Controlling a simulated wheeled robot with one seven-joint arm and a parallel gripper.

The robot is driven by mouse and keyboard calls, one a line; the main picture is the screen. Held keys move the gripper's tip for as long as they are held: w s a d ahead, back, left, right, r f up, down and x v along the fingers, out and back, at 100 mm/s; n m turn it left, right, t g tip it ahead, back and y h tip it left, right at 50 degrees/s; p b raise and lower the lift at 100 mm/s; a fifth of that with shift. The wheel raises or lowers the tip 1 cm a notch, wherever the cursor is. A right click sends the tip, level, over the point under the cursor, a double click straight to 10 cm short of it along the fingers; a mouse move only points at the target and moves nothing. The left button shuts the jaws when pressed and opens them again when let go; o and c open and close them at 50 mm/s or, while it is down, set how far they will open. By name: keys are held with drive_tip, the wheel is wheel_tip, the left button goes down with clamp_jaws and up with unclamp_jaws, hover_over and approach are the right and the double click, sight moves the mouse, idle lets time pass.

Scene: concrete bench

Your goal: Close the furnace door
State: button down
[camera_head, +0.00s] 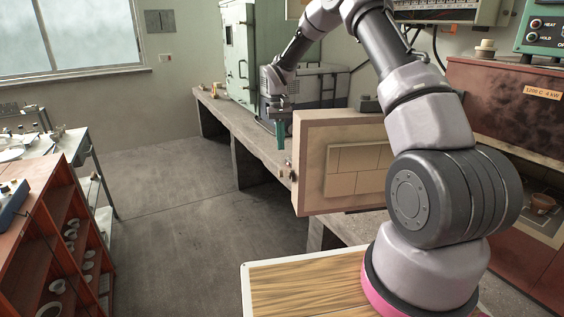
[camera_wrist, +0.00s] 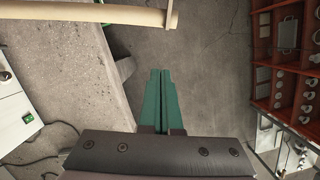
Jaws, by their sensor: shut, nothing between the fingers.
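The furnace (camera_head: 500,100) is a brown box at the right, with a label on its upper front and its opening partly in view. Its door (camera_head: 312,140) stands open, swung out towards the left, with a pale brick lining facing the head camera. In the wrist view a cream bar at the top left, seemingly the door's edge (camera_wrist: 90,12), shows. My gripper (camera_head: 281,138) has green fingers pointing down, just left of the door's free edge and apparently beyond it. In the wrist view the fingers (camera_wrist: 160,75) are together and empty, apart from the bar. My arm hides the hinge side.
The concrete bench (camera_head: 222,115) runs along the wall, with a green cabinet (camera_head: 238,60) and a grey box unit (camera_head: 325,85) on it. A red shelf (camera_head: 50,220) stands at the left. The floor (camera_head: 180,220) between is clear.

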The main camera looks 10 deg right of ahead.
drive_tip(key=s+f, duration=0.5)
idle(0.5)
